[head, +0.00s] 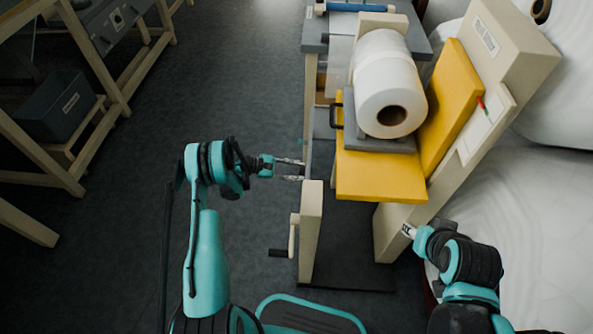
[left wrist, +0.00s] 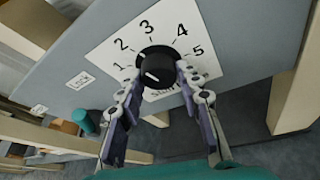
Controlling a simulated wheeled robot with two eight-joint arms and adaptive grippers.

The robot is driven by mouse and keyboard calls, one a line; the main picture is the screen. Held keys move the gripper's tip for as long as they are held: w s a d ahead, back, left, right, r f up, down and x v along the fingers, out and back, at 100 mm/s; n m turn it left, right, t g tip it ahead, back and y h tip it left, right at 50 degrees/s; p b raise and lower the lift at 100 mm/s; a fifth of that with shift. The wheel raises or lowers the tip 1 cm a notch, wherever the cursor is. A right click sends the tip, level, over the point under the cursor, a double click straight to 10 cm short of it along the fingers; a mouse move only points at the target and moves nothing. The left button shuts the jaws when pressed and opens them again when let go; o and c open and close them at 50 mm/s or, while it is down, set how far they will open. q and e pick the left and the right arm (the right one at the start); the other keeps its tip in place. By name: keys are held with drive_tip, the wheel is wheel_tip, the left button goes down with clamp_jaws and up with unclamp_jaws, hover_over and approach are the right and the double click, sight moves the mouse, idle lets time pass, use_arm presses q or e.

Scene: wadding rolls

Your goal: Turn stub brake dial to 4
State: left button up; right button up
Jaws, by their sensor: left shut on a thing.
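The stub brake dial is a black round knob (left wrist: 155,66) on a white plate (left wrist: 185,38) numbered 1 to 5 in an arc. A short white mark shows on the lower part of the knob's face; I cannot tell surely which number it points to, but it is away from 4. My left gripper (left wrist: 161,80) has a fingertip on each side of the knob and is shut on it. In the head view my left gripper (head: 291,169) reaches the machine's left side; the dial is hidden there. My right gripper (head: 408,230) is low beside the beige post, its fingers too small to judge.
A white wadding roll (head: 383,75) rests on a grey cradle above a yellow platform (head: 380,178). A crank handle (head: 291,238) stands below my left gripper. Large white rolls (head: 540,205) crowd the right. A wooden rack (head: 75,150) is at left, with open floor between.

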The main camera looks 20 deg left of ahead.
use_arm(q)
drive_tip(key=shift+s+f+m+t, duration=0.1)
drive_tip(key=shift+m+t, duration=0.5)
drive_tip(key=shift+m, duration=0.2)
drive_tip(key=o, duration=1.2)
drive_tip(key=shift+c, duration=0.2)
drive_tip(key=v, duration=1.2)
